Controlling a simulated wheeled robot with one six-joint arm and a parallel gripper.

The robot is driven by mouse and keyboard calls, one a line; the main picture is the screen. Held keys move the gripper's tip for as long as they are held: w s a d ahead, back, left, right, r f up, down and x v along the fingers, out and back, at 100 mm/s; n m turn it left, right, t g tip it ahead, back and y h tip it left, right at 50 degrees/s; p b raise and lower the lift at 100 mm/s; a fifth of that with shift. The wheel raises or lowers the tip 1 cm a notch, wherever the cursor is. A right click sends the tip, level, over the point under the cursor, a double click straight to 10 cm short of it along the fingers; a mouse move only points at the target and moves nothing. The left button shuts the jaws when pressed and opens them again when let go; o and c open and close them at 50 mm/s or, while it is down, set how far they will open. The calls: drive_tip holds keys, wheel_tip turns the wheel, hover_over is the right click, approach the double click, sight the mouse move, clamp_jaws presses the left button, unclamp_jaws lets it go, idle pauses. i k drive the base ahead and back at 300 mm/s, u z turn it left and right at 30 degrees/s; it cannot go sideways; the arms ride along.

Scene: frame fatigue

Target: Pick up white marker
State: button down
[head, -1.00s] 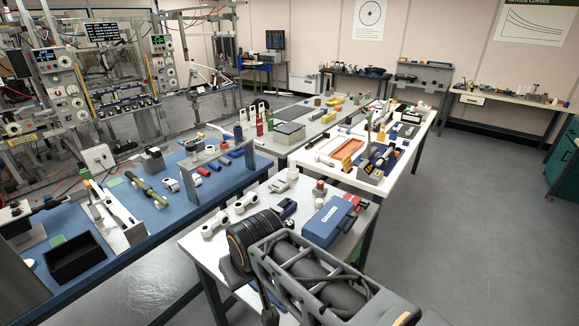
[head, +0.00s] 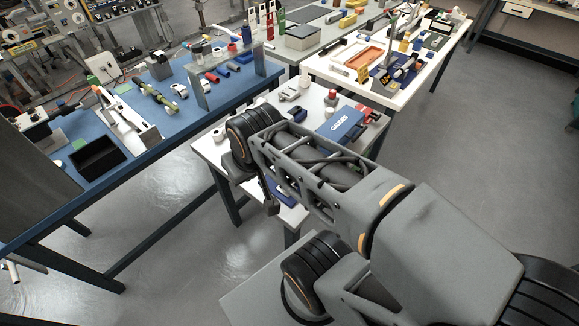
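I cannot make out a white marker for certain. Small white pieces lie on the blue-topped bench and the near white table (head: 207,150), too small to tell apart. My arm crosses the picture from lower right and hides much of the near white table. The dark end of my gripper (head: 269,203) hangs below my wrist over that table's front part. Its fingers are mostly hidden, so I cannot tell whether it is open or holds anything.
The near table bears a blue case (head: 341,124). The blue bench (head: 190,118) at left carries a black open bin (head: 97,160) and several tools. Behind, a white table holds an orange tray (head: 370,56). Grey floor is free at the right.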

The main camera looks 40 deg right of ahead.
sight(305, 66)
drive_tip(key=u, duration=0.1)
drive_tip(key=k, duration=0.7)
drive_tip(key=z, duration=0.75)
drive_tip(key=i, duration=0.45)
drive_tip(key=z, duration=0.4)
drive_tip(key=k, duration=1.1)
drive_tip(key=z, duration=1.3)
drive_tip(key=i, duration=2.25)
drive_tip(key=u, duration=1.2)
drive_tip(key=i, duration=0.9)
drive_tip(key=u, duration=0.95)
